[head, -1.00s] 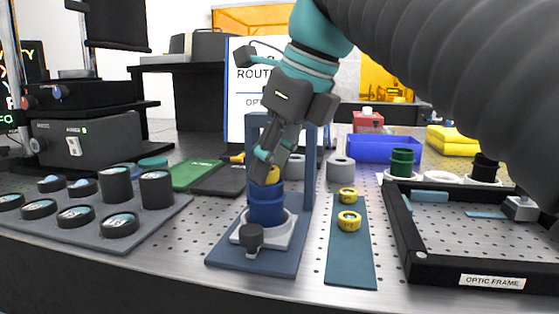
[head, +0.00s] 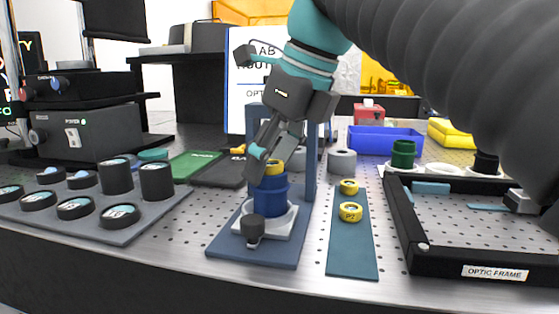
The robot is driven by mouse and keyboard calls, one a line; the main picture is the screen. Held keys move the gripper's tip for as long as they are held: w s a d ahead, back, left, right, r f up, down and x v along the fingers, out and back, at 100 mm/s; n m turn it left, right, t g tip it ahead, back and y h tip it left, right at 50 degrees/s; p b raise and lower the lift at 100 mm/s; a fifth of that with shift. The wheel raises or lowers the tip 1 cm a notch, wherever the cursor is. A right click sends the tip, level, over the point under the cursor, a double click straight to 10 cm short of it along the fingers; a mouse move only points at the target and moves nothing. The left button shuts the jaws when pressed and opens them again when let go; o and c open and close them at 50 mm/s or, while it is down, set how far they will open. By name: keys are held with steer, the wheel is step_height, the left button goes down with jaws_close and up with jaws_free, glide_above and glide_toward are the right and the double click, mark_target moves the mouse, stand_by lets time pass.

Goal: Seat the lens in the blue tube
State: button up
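The blue tube (head: 268,199) stands upright in a pale mount on a dark blue base plate (head: 232,243), left of centre in the head view. A yellow-rimmed lens (head: 276,167) is at the tube's top. How deep it sits is hard to tell, as a finger partly covers it. My gripper (head: 268,160) points down at the tube's mouth. Its fingers look spread, with the near teal-tipped finger just left of the lens. Two more yellow-rimmed rings, one nearer (head: 350,212) and one farther (head: 349,187), lie on a narrow blue mat (head: 352,255) to the right.
A dark knob (head: 252,228) sticks out in front of the mount, and a blue upright (head: 311,170) rises behind it. A grey tray (head: 150,215) of black-rimmed optics is at left. The black optic frame (head: 460,265) is at right. A blue bin (head: 385,141) stands behind.

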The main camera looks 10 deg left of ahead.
steer(key=v, duration=0.6)
steer(key=shift+d+r, duration=0.15)
steer(key=shift+r, duration=0.05)
steer(key=shift+s+d+r, duration=0.15)
steer(key=shift+r, duration=0.25)
